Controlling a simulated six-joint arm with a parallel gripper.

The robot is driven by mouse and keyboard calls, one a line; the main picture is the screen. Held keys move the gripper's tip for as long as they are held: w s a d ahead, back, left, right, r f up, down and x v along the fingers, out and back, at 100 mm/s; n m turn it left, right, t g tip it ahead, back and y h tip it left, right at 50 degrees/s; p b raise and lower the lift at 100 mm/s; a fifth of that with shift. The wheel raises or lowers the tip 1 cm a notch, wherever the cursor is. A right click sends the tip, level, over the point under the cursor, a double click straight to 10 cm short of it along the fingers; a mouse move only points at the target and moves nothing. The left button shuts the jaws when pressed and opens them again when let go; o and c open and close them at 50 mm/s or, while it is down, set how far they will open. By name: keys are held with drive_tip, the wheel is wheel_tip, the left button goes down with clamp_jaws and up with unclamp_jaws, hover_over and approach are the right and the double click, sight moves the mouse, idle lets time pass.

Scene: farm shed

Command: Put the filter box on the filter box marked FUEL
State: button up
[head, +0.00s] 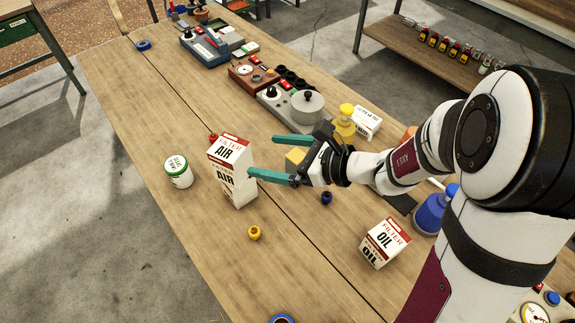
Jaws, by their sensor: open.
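A white filter box marked AIR (229,150), with red bands, stands upright left of centre on the wooden table. It looks like the upper part of a tall stack, with a white lower box (238,195) under it. I cannot read a marking on the lower part. A filter box marked OIL (384,241) stands alone at the right. I cannot make out the word FUEL on any box. My gripper (261,155) is open and empty, its teal fingers pointing left, just right of the AIR box and apart from it in the picture.
A white tin with a green lid (178,172) stands left of the boxes. A yellow fitting (254,233) and a blue one (327,197) lie nearby. A white carton (367,122) and a yellow bottle (345,120) stand behind my gripper. The left front tabletop is mostly clear.

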drive_tip(key=s+r+n+g, duration=0.35)
drive_tip(key=s+n, duration=0.25)
drive_tip(key=s, duration=0.3)
drive_tip(key=s+d+f+n+g+h, duration=0.2)
drive_tip(key=s+d+n+h, duration=0.8)
drive_tip(key=s+d, duration=0.3)
drive_tip(key=shift+s+f+n+h, duration=0.15)
drive_tip(key=shift+s+n+h, duration=0.15)
drive_tip(key=shift+s+n, duration=0.2)
